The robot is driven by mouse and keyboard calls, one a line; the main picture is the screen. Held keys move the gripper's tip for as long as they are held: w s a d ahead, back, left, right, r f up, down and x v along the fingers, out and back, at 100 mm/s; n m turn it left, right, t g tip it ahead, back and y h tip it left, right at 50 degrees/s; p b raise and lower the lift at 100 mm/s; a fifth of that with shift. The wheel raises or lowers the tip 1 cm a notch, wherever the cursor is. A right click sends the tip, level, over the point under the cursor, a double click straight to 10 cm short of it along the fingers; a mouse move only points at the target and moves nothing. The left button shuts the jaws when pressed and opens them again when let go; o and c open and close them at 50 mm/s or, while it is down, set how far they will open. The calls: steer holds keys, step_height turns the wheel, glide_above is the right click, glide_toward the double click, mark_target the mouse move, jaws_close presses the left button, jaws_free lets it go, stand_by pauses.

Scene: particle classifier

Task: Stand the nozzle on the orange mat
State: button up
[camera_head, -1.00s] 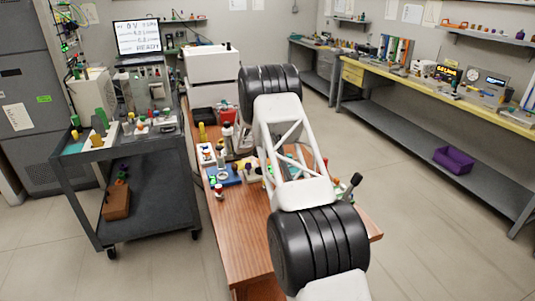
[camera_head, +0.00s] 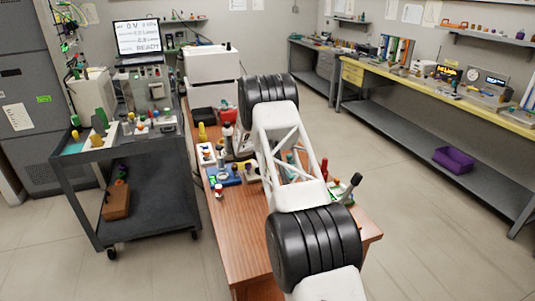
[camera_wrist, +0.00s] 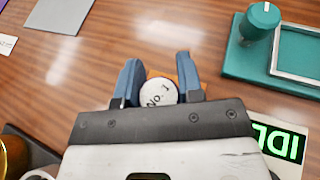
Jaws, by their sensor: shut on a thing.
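In the wrist view, my gripper (camera_wrist: 158,72) has its two blue fingers on either side of a round white top marked "No. 1", which I take to be the nozzle (camera_wrist: 157,92). The fingers are shut on it. I see it from above, so its lower part is hidden. A patch of the orange mat (camera_wrist: 166,74) shows just beyond and beside the nozzle, between the fingers. I cannot tell whether the nozzle touches the mat. In the head view, my arm hides the gripper, nozzle and mat.
In the wrist view, a green device with a knob (camera_wrist: 262,20) and a framed tray (camera_wrist: 300,68) stands at right. A green-lit display (camera_wrist: 280,138) is at lower right. A grey plate (camera_wrist: 60,14) lies at upper left. The brown wooden table is clear beyond the fingers.

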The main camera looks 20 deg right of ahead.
steer(key=shift+f, duration=0.35)
steer(key=shift+f, duration=0.2)
steer(key=o, duration=1)
steer(key=shift+r, duration=0.2)
steer(key=shift+v, duration=0.85)
steer(key=v, duration=1)
steer(key=shift+s+a, duration=0.1)
